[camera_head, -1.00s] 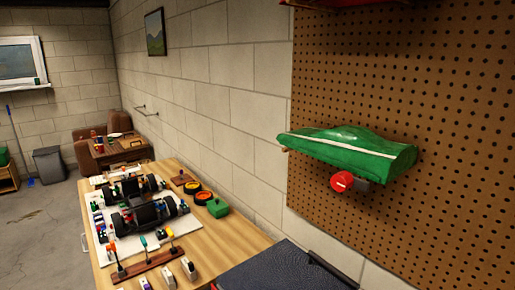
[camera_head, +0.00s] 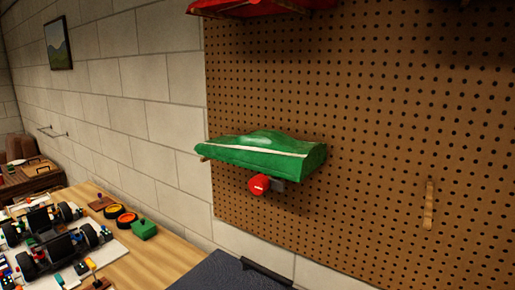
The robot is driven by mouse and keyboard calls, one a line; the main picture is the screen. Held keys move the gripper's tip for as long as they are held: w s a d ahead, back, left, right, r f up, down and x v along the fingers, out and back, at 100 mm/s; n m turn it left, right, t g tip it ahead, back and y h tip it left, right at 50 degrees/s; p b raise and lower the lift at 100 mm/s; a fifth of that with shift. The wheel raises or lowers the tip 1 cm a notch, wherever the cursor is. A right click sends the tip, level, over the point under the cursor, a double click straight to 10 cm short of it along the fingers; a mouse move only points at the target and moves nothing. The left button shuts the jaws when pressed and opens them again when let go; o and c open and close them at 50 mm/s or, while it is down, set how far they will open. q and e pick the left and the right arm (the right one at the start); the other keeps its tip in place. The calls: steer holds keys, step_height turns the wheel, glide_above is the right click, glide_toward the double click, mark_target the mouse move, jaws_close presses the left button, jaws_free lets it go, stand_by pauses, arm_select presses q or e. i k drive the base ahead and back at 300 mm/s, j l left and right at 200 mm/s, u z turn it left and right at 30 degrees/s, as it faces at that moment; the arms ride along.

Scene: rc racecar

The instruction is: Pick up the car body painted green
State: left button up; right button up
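The green car body (camera_head: 265,150) with a white stripe hangs on the pegboard, left of the middle of the head view. It rests on wooden pegs, and a round red piece (camera_head: 258,185) with a white mark sits just under it. A red car body (camera_head: 255,7) is partly visible above it, cut off by the top edge. Neither of my grippers shows in this view.
The pegboard (camera_head: 390,130) fills the right side, with a bare wooden peg (camera_head: 428,205). A dark mat (camera_head: 225,272) lies below the car body.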

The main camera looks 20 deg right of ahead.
mark_target(275, 153)
steer(key=j+z, duration=0.35)
steer(key=j, duration=0.35)
steer(key=j+z, duration=0.35)
steer(key=j, duration=0.35)
steer(key=k, duration=0.05)
